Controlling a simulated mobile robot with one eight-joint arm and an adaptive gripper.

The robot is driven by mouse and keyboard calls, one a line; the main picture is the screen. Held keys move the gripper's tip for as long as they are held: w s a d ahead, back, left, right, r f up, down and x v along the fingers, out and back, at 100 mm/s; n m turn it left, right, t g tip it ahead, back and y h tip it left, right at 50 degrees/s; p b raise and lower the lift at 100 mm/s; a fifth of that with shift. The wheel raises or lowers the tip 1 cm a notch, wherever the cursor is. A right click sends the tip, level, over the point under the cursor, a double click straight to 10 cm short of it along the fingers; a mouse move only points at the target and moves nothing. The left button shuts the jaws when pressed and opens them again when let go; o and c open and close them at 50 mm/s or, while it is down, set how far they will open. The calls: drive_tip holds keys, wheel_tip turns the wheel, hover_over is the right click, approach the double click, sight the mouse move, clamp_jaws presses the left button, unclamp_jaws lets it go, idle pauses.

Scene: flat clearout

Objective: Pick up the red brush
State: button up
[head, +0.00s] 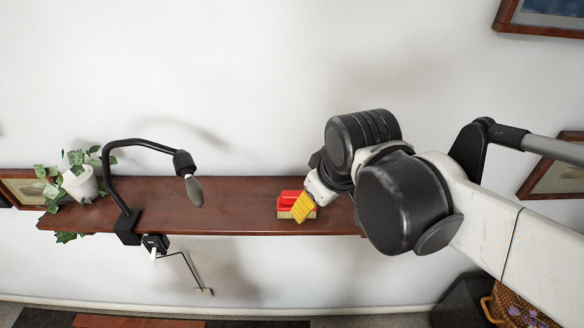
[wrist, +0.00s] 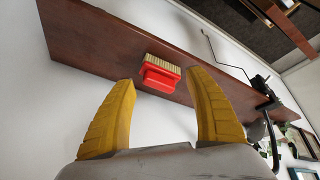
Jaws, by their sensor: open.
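The red brush (head: 288,197) lies on the brown wall shelf (head: 236,208), towards its right part in the head view. In the wrist view the brush (wrist: 160,76) shows its red handle and pale bristles, beyond and between my fingertips. My gripper (head: 305,207) has yellow fingers and overlaps part of the brush in the head view. In the wrist view my gripper (wrist: 162,85) is open, with a wide gap and nothing between the fingers. A gap seems to remain between the fingers and the brush.
A black clamp lamp (head: 128,215) is fixed to the shelf's front edge at the left. A potted ivy (head: 80,182) stands at the shelf's left end. The shelf between lamp and brush is clear. Framed pictures (head: 560,165) hang on the wall at the right.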

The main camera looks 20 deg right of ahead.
drive_tip(key=w+r+n+g+p, duration=0.2)
drive_tip(key=w+r+n, duration=0.2)
drive_tip(key=w, duration=0.1)
drive_tip(key=n+g, duration=0.3)
drive_tip(key=n, duration=0.3)
hover_over(299, 193)
wheel_tip(299, 193, down, 5)
drive_tip(key=shift+r, duration=0.1)
drive_tip(key=shift+f, duration=0.3)
drive_tip(key=f, duration=0.5)
drive_tip(key=f+b, duration=0.1)
drive_tip(key=f, duration=0.4)
drive_tip(key=shift+w+a+f, duration=0.1)
drive_tip(key=shift+a+f, duration=0.1)
drive_tip(key=shift+f, duration=0.1)
drive_tip(key=c, duration=1.3)
